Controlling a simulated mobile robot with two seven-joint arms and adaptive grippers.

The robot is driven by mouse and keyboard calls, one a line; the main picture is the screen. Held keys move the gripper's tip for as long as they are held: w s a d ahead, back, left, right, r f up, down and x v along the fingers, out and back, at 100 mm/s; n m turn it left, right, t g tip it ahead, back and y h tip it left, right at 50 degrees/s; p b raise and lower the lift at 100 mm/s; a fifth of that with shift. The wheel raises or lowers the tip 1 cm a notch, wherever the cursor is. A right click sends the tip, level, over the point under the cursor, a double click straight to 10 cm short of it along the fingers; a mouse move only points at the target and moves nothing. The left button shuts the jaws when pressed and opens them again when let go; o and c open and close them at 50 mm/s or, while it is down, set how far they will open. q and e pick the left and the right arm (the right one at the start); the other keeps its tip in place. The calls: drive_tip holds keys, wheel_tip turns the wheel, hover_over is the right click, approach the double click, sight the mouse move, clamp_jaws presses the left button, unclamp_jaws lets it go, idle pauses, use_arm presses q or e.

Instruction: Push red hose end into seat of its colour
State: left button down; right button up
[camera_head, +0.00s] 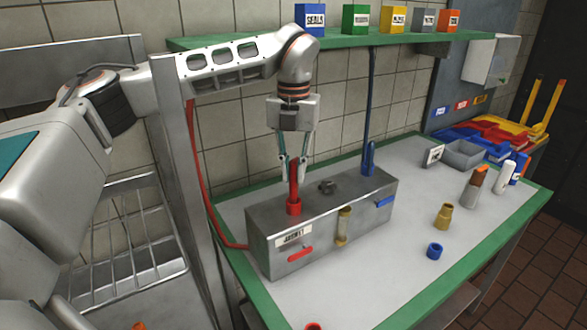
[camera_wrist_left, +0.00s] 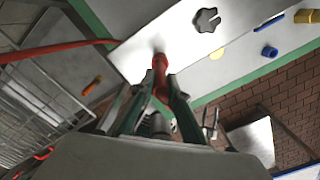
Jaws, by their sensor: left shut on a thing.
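My left gripper (camera_head: 298,172) is shut on the red hose end (camera_head: 293,188) above the left part of the grey metal box (camera_head: 325,265). The red hose end is about upright and its lower part meets the red ring-shaped seat (camera_head: 294,208) on the box top. I cannot tell how deep it sits. In the left wrist view the red hose end (camera_wrist_left: 160,66) is between the fingers (camera_wrist_left: 157,90), over the box top (camera_wrist_left: 185,30). The seat is hard to tell apart from the hose end there. My right gripper is not in view.
A black knob (camera_head: 326,187) is on the box top, and a blue hose (camera_head: 369,110) hangs to its right end. A blue ring (camera_head: 435,251) and a brass fitting (camera_head: 444,216) stand on the table (camera_head: 380,275). A green shelf (camera_head: 350,37) crosses above.

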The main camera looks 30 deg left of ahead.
sight(293, 197)
use_arm(q)
drive_tip(key=shift+p, duration=0.3)
idle(0.5)
drive_tip(key=shift+f+b, duration=0.85)
drive_tip(key=shift+f, duration=1.15)
drive_tip(key=c, duration=1.9)
unclamp_jaws()
wheel_tip(293, 197, up, 12)
